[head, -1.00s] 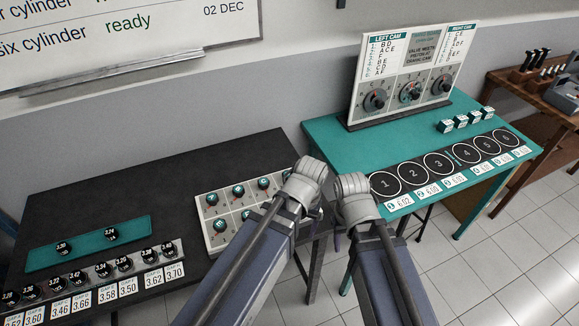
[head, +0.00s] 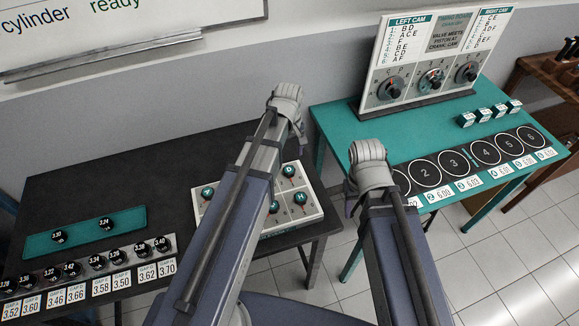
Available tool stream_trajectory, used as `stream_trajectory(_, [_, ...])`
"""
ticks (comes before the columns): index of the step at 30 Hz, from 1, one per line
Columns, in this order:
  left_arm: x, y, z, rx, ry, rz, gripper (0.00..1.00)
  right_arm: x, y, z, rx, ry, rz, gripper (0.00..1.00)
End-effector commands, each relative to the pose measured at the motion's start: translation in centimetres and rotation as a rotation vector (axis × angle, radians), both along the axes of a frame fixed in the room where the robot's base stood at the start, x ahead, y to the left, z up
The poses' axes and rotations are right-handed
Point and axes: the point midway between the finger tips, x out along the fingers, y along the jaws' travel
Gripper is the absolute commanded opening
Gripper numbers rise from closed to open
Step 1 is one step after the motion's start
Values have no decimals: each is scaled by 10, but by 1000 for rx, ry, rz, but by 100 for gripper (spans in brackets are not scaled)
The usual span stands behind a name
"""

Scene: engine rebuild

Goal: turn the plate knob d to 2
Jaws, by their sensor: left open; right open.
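The white plate (head: 315,207) with rows of teal-capped knobs lies on the black table, partly hidden behind my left arm. An upper right knob (head: 289,171) appears to be knob d; its letter and setting are too small to read surely. Another knob (head: 301,198) sits in front of it, and one (head: 207,192) shows left of my arm. My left gripper (head: 286,94) is open, raised in the picture beyond the plate and apart from the knobs. My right gripper (head: 368,154) is open and empty near the green table's left end.
On the black table (head: 130,170), a teal tray (head: 72,238) and a row of black labelled pieces lie at the left. The green table (head: 335,122) holds a cam board (head: 432,60) with three dials, small boxes and numbered circles (head: 454,162).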

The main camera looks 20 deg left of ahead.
Motion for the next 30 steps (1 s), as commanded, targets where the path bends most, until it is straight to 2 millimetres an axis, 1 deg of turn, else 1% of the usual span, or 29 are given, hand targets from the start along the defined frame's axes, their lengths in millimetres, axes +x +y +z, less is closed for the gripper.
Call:
stream_trajectory(1, [0,0,-9,0,0,-1,82,0,0,-9,0,0,0,50])
stream_trajectory(12, [0,0,-56,0,0,-2,82,0,0,-56,0,0,-2,50])
stream_trajectory(15, [0,0,-65,0,0,-2,82,0,0,-65,0,0,-2,50])
stream_trajectory(19, [0,0,-69,0,0,-2,82,0,0,-69,0,0,-2,50])
stream_trajectory(26, [0,0,-68,0,0,-2,82,0,0,-68,0,0,-2,50])
stream_trajectory(27, [0,0,-68,0,0,-2,80,0,0,-68,0,0,-2,50])
stream_trajectory(30, [0,0,-68,0,0,-2,69,0,0,-68,0,0,-2,50])
